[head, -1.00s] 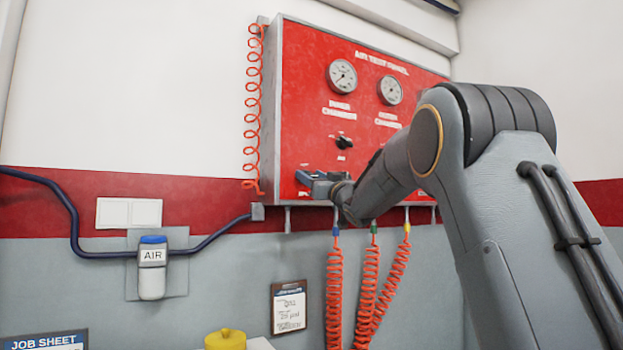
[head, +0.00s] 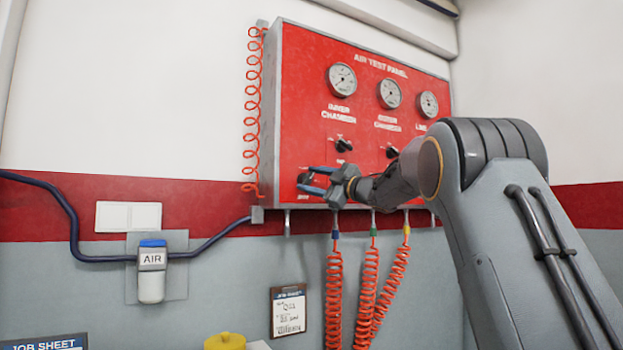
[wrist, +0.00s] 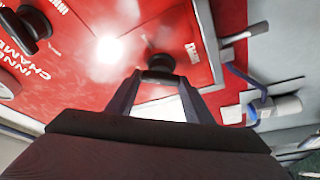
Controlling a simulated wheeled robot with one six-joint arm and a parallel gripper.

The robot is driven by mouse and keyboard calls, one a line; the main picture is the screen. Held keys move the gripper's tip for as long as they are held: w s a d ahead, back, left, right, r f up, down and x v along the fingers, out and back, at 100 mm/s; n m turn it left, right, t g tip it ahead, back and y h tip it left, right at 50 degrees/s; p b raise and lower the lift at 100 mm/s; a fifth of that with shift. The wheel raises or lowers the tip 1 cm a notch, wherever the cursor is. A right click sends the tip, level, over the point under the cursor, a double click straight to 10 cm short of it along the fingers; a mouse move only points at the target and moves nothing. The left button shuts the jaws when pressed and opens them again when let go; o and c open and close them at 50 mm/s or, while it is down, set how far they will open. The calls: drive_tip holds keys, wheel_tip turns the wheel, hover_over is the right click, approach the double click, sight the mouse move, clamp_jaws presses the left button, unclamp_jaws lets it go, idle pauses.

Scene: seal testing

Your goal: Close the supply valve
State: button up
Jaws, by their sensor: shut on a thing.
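The red air test panel (head: 310,75) hangs on the wall in the head view. A black knob (head: 302,178) sits at its lower left corner; its label is too small to read. In the wrist view this knob (wrist: 160,64) stands between my fingertips. My gripper (head: 311,180) reaches it from the right, with one blue-grey finger above the other. In the wrist view my gripper (wrist: 160,77) is shut on the knob's grip. The fingers partly hide the knob in the head view.
Two more black knobs, one under the inner gauge (head: 342,78) and one under the middle gauge (head: 390,93), sit above my gripper. Orange coiled hoses (head: 334,290) hang below the panel. A blue air line (head: 70,215) runs along the wall to an AIR unit (head: 152,270).

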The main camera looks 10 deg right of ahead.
drive_tip(key=n+g+p, duration=0.1)
drive_tip(key=n, duration=0.3)
drive_tip(key=shift+r+g, duration=0.1)
drive_tip(key=shift+g, duration=0.2)
drive_tip(key=shift+n+g+h+p, duration=0.3)
drive_tip(key=shift+n+g+p, duration=0.5)
drive_tip(key=shift+n, duration=0.8)
drive_tip(key=shift+t, duration=0.3)
drive_tip(key=o, duration=1)
drive_tip(key=shift+o, duration=0.2)
drive_tip(key=b+v, duration=0.2)
drive_tip(key=v, duration=0.6)
drive_tip(key=shift+b, duration=0.35)
drive_tip(key=shift+a, duration=0.1)
